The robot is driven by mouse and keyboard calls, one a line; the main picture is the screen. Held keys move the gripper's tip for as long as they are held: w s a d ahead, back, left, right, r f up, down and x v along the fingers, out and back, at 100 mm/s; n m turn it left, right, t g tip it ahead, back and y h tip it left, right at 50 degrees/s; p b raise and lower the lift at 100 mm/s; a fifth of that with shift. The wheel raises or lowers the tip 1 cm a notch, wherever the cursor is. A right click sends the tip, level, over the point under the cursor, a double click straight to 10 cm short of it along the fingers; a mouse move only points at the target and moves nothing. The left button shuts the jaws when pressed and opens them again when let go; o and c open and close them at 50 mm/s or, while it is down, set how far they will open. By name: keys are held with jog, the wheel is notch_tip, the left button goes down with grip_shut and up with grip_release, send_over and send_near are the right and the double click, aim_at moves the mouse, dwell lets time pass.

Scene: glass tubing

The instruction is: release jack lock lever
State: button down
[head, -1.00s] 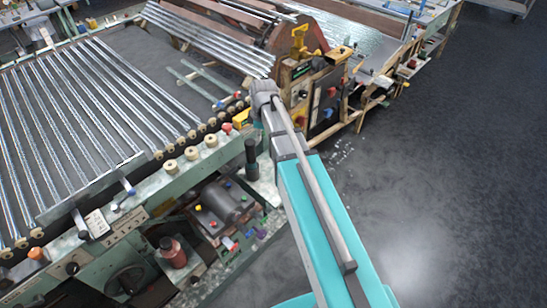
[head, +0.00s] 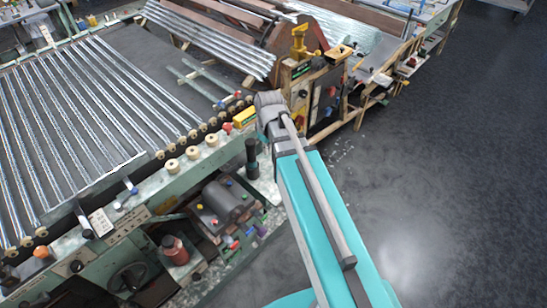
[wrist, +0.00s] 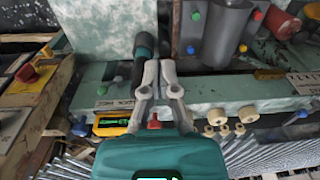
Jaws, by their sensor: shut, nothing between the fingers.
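A dark lever with a thick round grip stands up from the green machine's edge, in the head view (head: 251,152) and in the wrist view (wrist: 144,46). I take it as the jack lock lever, though the small label near its base is too blurred to read surely. My gripper (wrist: 159,64) is shut and empty, its fingers close beside the grip in the wrist view. I cannot tell whether they touch it. A red knob (head: 227,127) sits near the lever. In the head view my arm hides the gripper's fingers.
The machine's rail carries several cream rollers (head: 192,153) and a bed of glass tubes (head: 75,110). A yellow device (wrist: 112,123) lies left of my gripper in the wrist view. A grey motor (head: 226,199) sits below the rail. Open floor (head: 450,150) lies right.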

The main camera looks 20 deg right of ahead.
jog(key=shift+s+d+r+m+h+p, duration=0.1)
jog(key=shift+s+r+m+p, duration=0.1)
jog(key=shift+s+m, duration=0.7)
jog(key=shift+s+d+r+m+h+p, duration=0.1)
jog(key=shift+s+r+m+p, duration=0.15)
jog(key=shift+s+m, duration=0.7)
jog(key=shift+s+d+r+m+h+p, duration=0.1)
jog(key=shift+s+r+m+p, duration=0.1)
jog(key=shift+s+m, duration=0.7)
jog(key=shift+s, duration=0.2)
jog(key=shift+s+m, duration=0.35)
jog(key=shift+s, duration=0.15)
